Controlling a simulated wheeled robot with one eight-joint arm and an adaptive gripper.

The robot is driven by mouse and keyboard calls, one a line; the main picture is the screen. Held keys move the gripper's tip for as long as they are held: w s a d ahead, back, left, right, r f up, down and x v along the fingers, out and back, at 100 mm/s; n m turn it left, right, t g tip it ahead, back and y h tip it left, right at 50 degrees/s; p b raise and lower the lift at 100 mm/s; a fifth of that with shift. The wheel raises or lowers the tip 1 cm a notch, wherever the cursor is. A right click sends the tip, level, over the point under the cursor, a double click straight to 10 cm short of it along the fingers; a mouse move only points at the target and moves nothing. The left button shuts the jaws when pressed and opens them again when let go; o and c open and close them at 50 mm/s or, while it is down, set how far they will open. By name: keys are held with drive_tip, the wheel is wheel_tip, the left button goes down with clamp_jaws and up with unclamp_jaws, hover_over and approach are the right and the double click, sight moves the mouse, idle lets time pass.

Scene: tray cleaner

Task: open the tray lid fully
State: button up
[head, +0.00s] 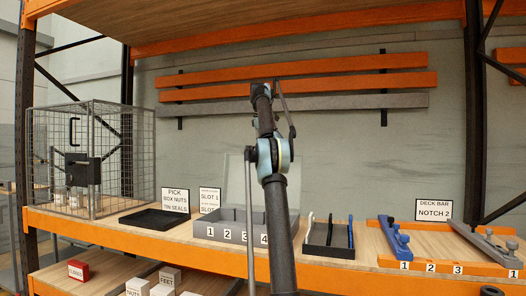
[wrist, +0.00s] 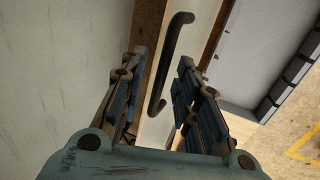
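The grey slotted tray (head: 204,230), marked 1 to 4 in front, sits mid-shelf. A pale see-through lid panel (head: 234,172) stands raised at its back, partly hidden by my arm. In the wrist view a dark bent bar handle (wrist: 170,62) lies between and beyond the fingertips of my gripper (wrist: 160,75). The fingers are apart, and I see no clear contact with the handle. The grey tray (wrist: 262,40) shows at the right of that view. In the head view my arm rises in front of the tray; the gripper cannot be made out clearly there.
A wire cage (head: 110,150) stands at left, beside a black tray (head: 150,219). A black rack (head: 326,248) with upright tools and blue-ended bars (head: 392,240) are at right. The back wall (wrist: 50,80) is close at left in the wrist view.

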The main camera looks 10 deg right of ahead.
drive_tip(key=shift+s+a+r, duration=0.1)
drive_tip(key=shift+s+r, duration=0.05)
drive_tip(key=shift+r, duration=0.3)
drive_tip(key=shift+s+a+r, duration=0.15)
drive_tip(key=shift+s+a, duration=0.05)
drive_tip(key=shift+s, duration=0.2)
drive_tip(key=s+a, duration=0.6)
drive_tip(key=s, duration=0.3)
drive_tip(key=shift+s, duration=0.3)
drive_tip(key=shift+s, duration=0.1)
